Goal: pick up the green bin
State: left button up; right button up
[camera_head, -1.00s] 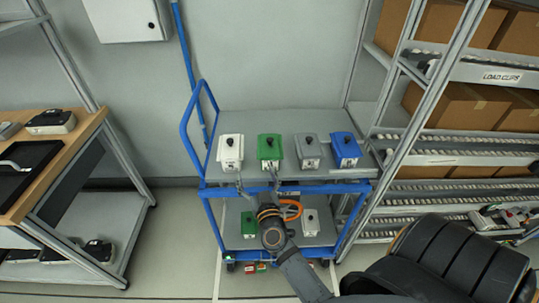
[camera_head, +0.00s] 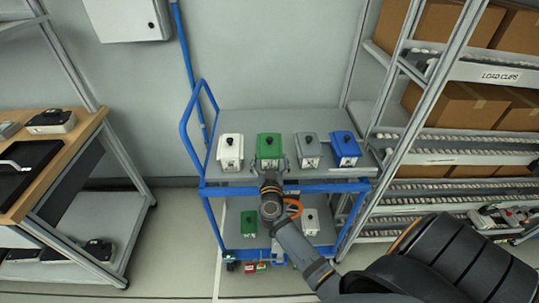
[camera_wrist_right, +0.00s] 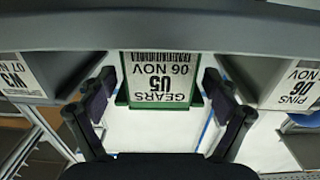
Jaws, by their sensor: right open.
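The green bin (camera_head: 269,146) with a black knob on top stands on the cart's upper shelf, between a white bin and a grey bin. My right gripper (camera_head: 270,168) is open at the bin's front face. The bin's lower front is partly hidden by the gripper in the head view. My left gripper is not in view.
A white bin (camera_head: 230,151) stands left of the green bin; a grey bin (camera_head: 308,150) and a blue bin (camera_head: 345,148) stand to the right. The blue-framed cart (camera_head: 205,188) has a lower shelf with more bins. A roller rack (camera_head: 420,160) stands close at right.

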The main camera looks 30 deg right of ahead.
jog(key=x, duration=0.3)
jog(key=shift+f, duration=0.2)
jog(key=shift+s+r, duration=0.1)
jog(key=shift+c, duration=0.2)
jog(key=c, duration=1.7)
jog(key=shift+c, duration=0.2)
jog(key=shift+r, duration=0.1)
